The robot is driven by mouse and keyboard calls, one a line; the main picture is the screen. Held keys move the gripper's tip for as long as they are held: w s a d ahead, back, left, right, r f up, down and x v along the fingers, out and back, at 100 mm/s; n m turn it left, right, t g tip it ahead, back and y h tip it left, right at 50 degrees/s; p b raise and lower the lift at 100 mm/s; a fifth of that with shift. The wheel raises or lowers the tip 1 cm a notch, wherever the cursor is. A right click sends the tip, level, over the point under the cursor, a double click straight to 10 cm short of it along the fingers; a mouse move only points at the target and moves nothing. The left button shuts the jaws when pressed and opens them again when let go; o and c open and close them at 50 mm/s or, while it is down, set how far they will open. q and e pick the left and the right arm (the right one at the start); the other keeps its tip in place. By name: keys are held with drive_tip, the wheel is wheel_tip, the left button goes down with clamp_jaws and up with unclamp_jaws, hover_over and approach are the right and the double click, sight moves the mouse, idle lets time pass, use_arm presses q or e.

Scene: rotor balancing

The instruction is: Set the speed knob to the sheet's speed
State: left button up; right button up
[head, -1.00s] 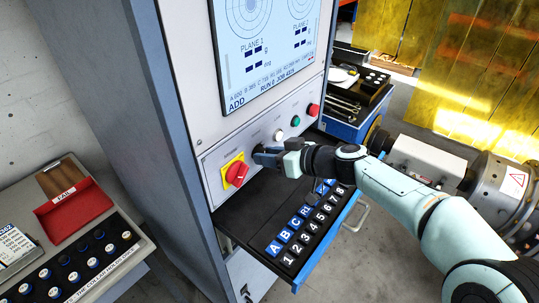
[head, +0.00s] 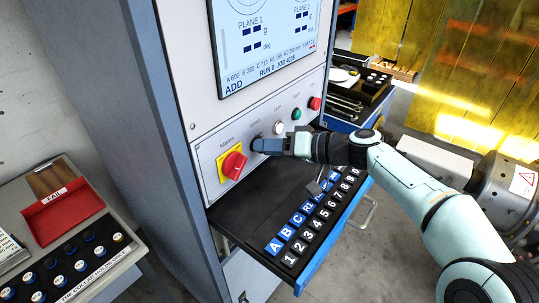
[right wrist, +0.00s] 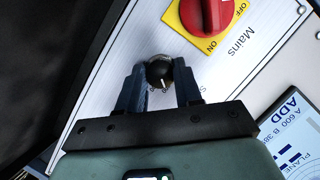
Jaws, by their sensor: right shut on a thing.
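The speed knob (right wrist: 159,72) is a small black round knob with a white pointer line, on the light control panel (head: 205,158). In the right wrist view its pointer aims down the picture, toward my gripper. My right gripper (head: 262,145) is at the panel, its two dark fingers on either side of the knob and shut on it; it also shows in the right wrist view (right wrist: 159,88). In the head view the fingers mostly hide the knob. A printed sheet (head: 10,246) is cut off at the left edge; its text is too small to read. My left gripper is not in view.
The red mains switch (head: 233,165) sits just left of the knob; white, green and red buttons (head: 297,114) lie to the right. The screen (head: 262,50) is above. An open drawer (head: 238,213) with lettered and numbered tiles juts out below my right arm.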

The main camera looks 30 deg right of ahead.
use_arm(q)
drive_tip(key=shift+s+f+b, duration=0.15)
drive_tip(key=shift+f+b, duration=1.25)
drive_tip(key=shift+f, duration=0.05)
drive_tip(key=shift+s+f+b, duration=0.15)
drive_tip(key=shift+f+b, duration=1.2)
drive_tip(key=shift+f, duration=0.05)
use_arm(e)
drive_tip(key=shift+d+f+m+t+y, duration=0.15)
drive_tip(key=shift+m+y, duration=0.4)
drive_tip(key=shift+m, duration=0.7)
drive_tip(key=shift+a+r+m+t+y, duration=0.1)
drive_tip(key=shift+m+t+y, duration=0.15)
drive_tip(key=shift+m+y, duration=0.65)
drive_tip(key=shift+d+f+m+t+y, duration=0.1)
drive_tip(key=shift+m+t+y, duration=0.15)
drive_tip(key=shift+m, duration=1.3)
drive_tip(key=o, duration=1)
drive_tip(key=shift+o, duration=0.2)
use_arm(q)
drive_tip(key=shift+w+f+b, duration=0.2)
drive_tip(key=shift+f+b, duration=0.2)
drive_tip(key=shift+b, duration=0.1)
use_arm(e)
drive_tip(key=v, duration=1.3)
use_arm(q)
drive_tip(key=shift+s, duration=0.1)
use_arm(e)
drive_tip(key=shift+s+d, duration=0.1)
